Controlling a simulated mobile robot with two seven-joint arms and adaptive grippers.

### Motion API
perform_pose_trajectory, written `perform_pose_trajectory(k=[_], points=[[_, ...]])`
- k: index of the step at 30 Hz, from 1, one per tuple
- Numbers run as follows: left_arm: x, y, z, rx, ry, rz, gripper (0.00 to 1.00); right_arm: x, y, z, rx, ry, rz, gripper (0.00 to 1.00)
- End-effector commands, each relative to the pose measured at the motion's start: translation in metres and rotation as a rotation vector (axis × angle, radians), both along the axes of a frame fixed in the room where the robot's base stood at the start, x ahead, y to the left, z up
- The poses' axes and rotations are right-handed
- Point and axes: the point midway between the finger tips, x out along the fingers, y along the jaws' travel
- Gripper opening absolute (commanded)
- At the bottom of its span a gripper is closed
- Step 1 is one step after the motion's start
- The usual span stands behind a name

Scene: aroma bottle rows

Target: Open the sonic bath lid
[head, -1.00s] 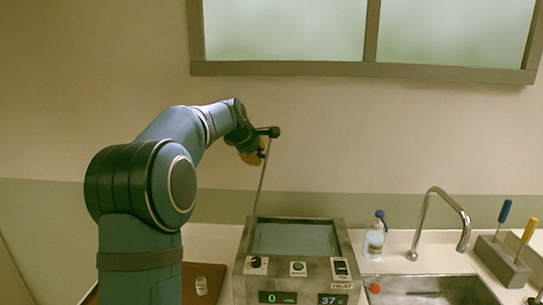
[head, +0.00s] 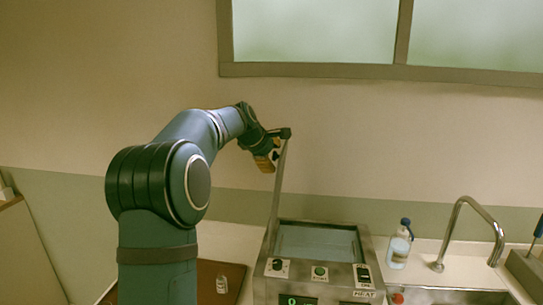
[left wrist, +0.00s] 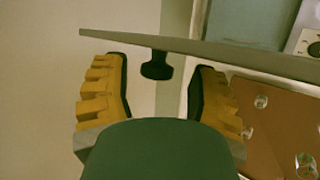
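The sonic bath (head: 318,270) is a metal box with knobs and a display on its front, standing on the counter. Its lid (head: 278,190) stands nearly upright along the bath's left side, seen edge-on, and the water-filled basin (head: 318,241) is uncovered. My left gripper (head: 272,150) is at the lid's upper part, on its outer left side. In the left wrist view, the lid's edge (left wrist: 215,50) crosses the top and its black knob (left wrist: 156,66) lies between my spread yellow-backed fingers, with gaps on both sides. My right gripper is not in view.
A brown tray (head: 232,270) with a small vial (head: 222,284) lies left of the bath; several vials show in the left wrist view. A bottle (head: 399,248), a tap (head: 468,205) and a sink (head: 450,298) are to the right. The wall is behind.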

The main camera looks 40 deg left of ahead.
Motion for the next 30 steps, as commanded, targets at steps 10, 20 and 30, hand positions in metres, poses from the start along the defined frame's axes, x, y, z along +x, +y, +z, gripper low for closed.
perform_pose_trajectory(k=[10,20,30], points=[[-0.004,-0.001,0.009,0.002,-0.009,-0.001,0.58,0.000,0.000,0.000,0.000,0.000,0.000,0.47],[-0.048,-0.006,0.052,0.000,-0.009,-0.001,0.58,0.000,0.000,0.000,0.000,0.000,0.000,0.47],[-0.082,-0.009,0.083,0.001,-0.005,0.000,0.58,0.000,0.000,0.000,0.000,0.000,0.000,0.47]])
